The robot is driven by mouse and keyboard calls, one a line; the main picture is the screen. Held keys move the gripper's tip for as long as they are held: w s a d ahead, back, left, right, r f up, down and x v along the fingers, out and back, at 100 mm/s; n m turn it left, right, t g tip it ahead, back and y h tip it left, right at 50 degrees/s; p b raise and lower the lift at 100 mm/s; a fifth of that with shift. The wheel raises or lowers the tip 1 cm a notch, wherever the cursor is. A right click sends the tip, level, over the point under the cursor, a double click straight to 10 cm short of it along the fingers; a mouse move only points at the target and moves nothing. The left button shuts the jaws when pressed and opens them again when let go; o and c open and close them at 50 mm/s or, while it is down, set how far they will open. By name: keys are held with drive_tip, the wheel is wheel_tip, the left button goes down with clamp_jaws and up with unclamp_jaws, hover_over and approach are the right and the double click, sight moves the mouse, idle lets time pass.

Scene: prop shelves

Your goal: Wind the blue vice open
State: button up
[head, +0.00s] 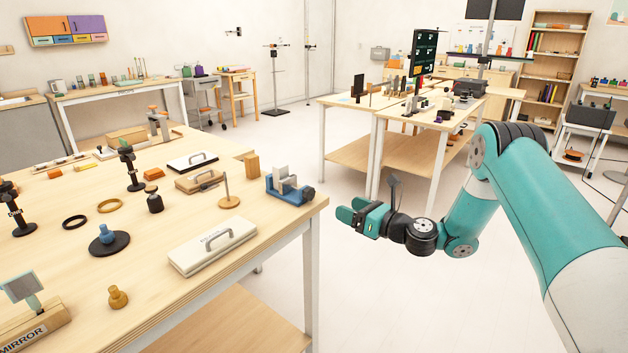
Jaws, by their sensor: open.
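The blue vice (287,188) stands near the right end of the wooden table on the left. My gripper (347,214) is open and empty. It hangs in free air to the right of the table, past the vice in the picture, with its teal fingers pointing left. It touches nothing.
Close to the vice on the table (150,290) are a wooden block (252,165), a peg on a round base (229,201) and a white case with a handle (212,246). A second table (345,101) stands behind my arm. The floor between the tables is clear.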

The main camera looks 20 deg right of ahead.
sight(311, 194)
drive_tip(key=p+x, duration=0.3)
drive_tip(key=x, duration=0.9)
drive_tip(key=c, duration=0.9)
drive_tip(key=shift+a+f+n+b, duration=0.1)
drive_tip(key=shift+f+n+b, duration=0.15)
drive_tip(key=shift+n+b, duration=0.8)
drive_tip(key=shift+s+n+b, duration=0.1)
drive_tip(key=shift+n+b, duration=0.55)
drive_tip(key=shift+n, duration=0.3)
drive_tip(key=shift+r+n, duration=0.2)
drive_tip(key=shift+n, duration=0.1)
